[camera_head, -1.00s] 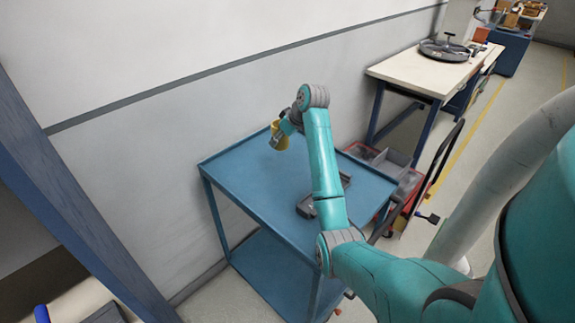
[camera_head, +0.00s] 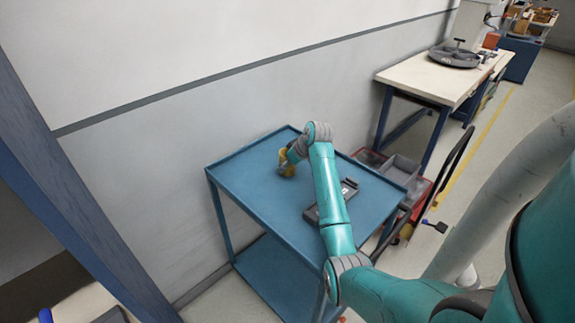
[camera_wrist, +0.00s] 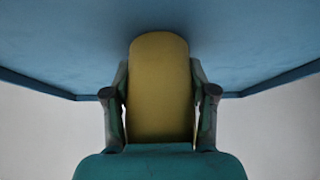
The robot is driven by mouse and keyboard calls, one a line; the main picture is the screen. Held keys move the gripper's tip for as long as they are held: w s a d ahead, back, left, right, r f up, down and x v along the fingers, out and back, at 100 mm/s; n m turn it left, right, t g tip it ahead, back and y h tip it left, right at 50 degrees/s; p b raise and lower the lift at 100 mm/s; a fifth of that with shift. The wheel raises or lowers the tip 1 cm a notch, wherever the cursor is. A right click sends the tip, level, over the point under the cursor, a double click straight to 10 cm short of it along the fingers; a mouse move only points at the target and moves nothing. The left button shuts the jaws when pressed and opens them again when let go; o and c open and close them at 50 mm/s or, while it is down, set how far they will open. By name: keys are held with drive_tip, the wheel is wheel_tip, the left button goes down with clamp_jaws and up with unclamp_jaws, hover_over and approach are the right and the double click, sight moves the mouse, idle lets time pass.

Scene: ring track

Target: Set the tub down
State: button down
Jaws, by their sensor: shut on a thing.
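A yellow tub (camera_head: 287,169) is at my gripper (camera_head: 284,162) over the far left part of the blue cart's top shelf (camera_head: 252,176). In the wrist view the yellow tub (camera_wrist: 160,85) sits between the two fingers of my gripper (camera_wrist: 160,100), which are shut on it. The blue shelf surface (camera_wrist: 80,40) is close beyond the tub. I cannot tell whether the tub's bottom touches the shelf. My arm partly hides the tub and the shelf in the head view.
A dark grey tray (camera_head: 312,214) lies on the shelf beside my forearm. A raised rim (camera_head: 235,157) runs along the shelf's wall side. A red cart with grey bins (camera_head: 400,170) stands behind, right. The shelf's front left is clear.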

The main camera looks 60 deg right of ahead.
drive_tip(key=shift+c, duration=1.8)
unclamp_jaws()
drive_tip(key=v, duration=1.2)
drive_tip(key=shift+a, duration=0.15)
